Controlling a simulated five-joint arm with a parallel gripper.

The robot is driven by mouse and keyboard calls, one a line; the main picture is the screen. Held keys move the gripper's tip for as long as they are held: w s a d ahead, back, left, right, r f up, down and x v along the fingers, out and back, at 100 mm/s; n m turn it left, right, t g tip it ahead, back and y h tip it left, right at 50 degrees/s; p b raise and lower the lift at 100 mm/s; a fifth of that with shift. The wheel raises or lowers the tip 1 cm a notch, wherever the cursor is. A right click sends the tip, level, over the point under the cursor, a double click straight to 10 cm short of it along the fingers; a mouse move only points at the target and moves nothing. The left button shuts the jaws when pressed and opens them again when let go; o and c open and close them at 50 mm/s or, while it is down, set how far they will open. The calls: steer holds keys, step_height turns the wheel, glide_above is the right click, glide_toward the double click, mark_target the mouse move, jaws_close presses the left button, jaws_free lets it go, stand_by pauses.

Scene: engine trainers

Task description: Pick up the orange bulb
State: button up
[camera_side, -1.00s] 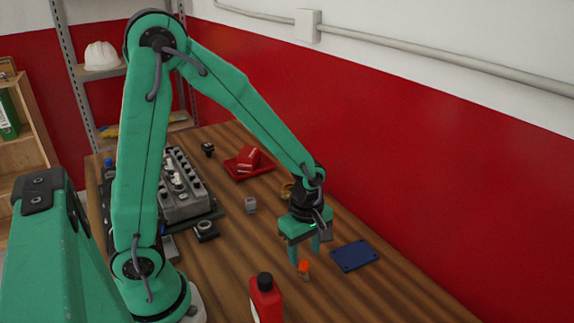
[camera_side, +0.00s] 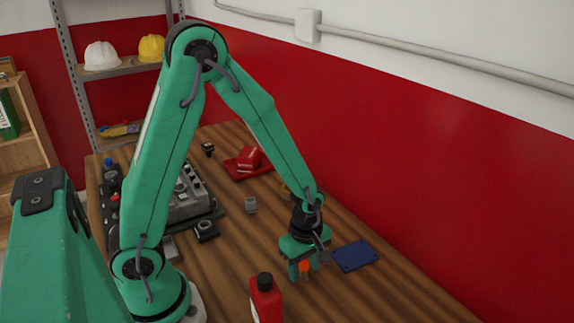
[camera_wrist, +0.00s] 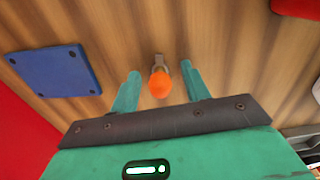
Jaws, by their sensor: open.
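The orange bulb (camera_side: 304,266) stands on the wooden table with its orange end up. In the wrist view the orange bulb (camera_wrist: 160,84) shows a grey metal base beyond its round end. My gripper (camera_side: 301,272) is low over the table at the bulb. In the wrist view the two green fingers of my gripper (camera_wrist: 160,80) are apart, one on each side of the bulb, with a gap on both sides. In the side view the bulb partly overlaps the fingers.
A blue plate (camera_side: 354,256) lies flat right of my gripper. A red bottle (camera_side: 266,298) with a black cap stands in front. The red wall runs along the right.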

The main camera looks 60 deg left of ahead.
mark_target(305, 261)
stand_by(0.4)
steer(key=c, duration=1)
steer(key=shift+r, duration=5)
